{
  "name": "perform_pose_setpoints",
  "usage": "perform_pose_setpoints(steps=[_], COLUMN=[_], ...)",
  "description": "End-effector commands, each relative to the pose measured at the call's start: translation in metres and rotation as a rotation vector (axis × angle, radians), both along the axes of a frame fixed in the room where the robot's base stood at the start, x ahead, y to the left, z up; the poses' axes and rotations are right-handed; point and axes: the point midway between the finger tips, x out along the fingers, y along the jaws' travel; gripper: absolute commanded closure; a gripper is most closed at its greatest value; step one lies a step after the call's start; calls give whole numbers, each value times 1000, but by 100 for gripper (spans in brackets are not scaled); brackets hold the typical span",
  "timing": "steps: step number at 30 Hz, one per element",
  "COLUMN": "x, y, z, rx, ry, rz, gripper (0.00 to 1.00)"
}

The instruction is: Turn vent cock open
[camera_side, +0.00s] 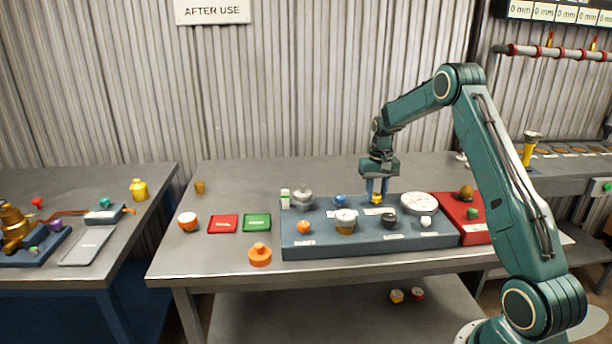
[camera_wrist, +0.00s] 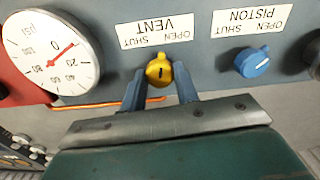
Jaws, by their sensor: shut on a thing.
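The vent cock is a yellow knob (camera_wrist: 160,70) on the blue-grey panel, below the upside-down VENT label (camera_wrist: 155,28) in the wrist view. Its small tab points up in that view, toward the OPEN and SHUT words. My gripper (camera_wrist: 160,80) is shut on the knob, with one finger on each side of it. In the side view my gripper (camera_side: 377,186) reaches straight down to the yellow knob (camera_side: 377,199) at the back of the panel. The fingers partly hide the knob there.
A blue piston knob (camera_wrist: 253,62) is to the right and a round gauge (camera_wrist: 52,52) to the left in the wrist view. In the side view, other knobs crowd the panel (camera_side: 300,252), and a red block (camera_side: 470,230) adjoins its right end.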

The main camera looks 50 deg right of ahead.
Motion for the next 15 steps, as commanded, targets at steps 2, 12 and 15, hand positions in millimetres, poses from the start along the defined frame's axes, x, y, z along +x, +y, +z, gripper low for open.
perform_pose_setpoints(steps=[2,12,15], x=[0,0,0], y=[0,0,0], z=[1,1,1], rx=[-1,-1,-1], ry=[-1,-1,-1], rz=[-74,-376,-446], gripper=[92,92,92])
